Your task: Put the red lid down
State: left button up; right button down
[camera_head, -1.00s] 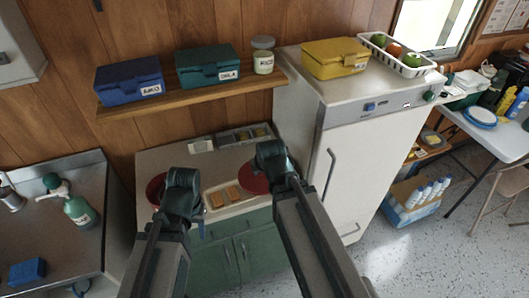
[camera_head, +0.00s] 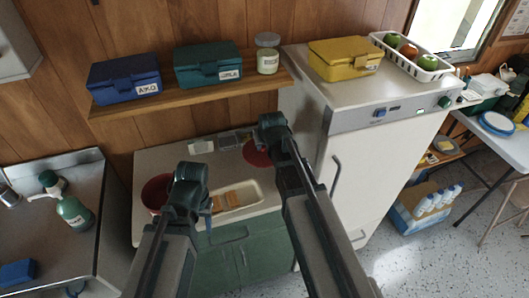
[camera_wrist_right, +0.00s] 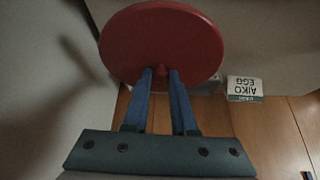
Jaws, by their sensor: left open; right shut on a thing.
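The red lid (camera_head: 257,155) is a round disc. My right gripper (camera_head: 270,135) is shut on it above the back right of the counter, beside the white fridge. In the right wrist view the lid (camera_wrist_right: 160,42) is held by a small knob between the blue fingers (camera_wrist_right: 160,85). I cannot tell whether the lid touches anything beneath. My left gripper (camera_head: 208,205) is open near a red round container (camera_head: 154,190) at the counter's left, which it partly hides. The left fingers are mostly hidden.
A pale tray (camera_head: 258,197) with brown slices lies on the counter, with small containers (camera_head: 201,147) along the back. A shelf (camera_head: 190,100) with boxes hangs above. The fridge (camera_head: 375,150) stands close on the right. A white label (camera_wrist_right: 245,87) shows behind the lid.

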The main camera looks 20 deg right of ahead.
aim_at(264, 152)
jog(key=shift+f+b, duration=1.5)
jog(key=shift+f, duration=0.2)
jog(key=shift+f, duration=0.1)
jog(key=shift+f+b, duration=0.55)
jog(key=shift+b, duration=0.1)
jog(key=c, duration=0.7)
grip_release()
jog(key=shift+r, duration=0.1)
